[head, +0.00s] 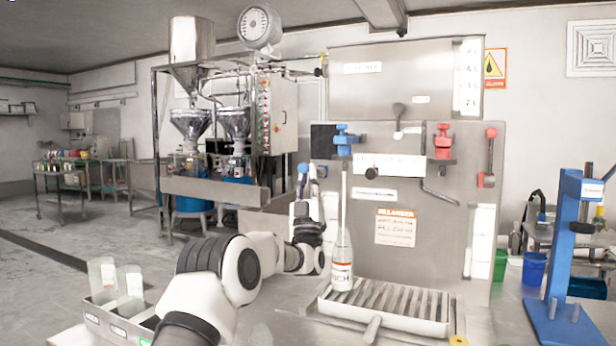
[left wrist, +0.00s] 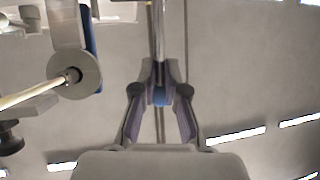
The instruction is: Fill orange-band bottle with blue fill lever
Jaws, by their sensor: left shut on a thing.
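The orange-band bottle (head: 342,272) stands upright at the left end of the slatted drip tray, its long narrow neck rising beneath the blue valve (head: 345,139). Its fill level is too small to tell. My left gripper (head: 307,172) is at the left side of the filling machine, shut on the blue-knobbed fill lever (head: 303,168). In the left wrist view, the fingers (left wrist: 158,90) close around the blue knob (left wrist: 158,97), with the metal rod (left wrist: 159,35) running up from it. My right gripper is not in view.
The drip tray (head: 410,325) is otherwise empty. A red valve (head: 443,141) and red-knobbed lever (head: 490,134) are on the machine's right. A rack with bottles (head: 112,320) stands at front left, near my arm. A blue press (head: 566,250) stands at right.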

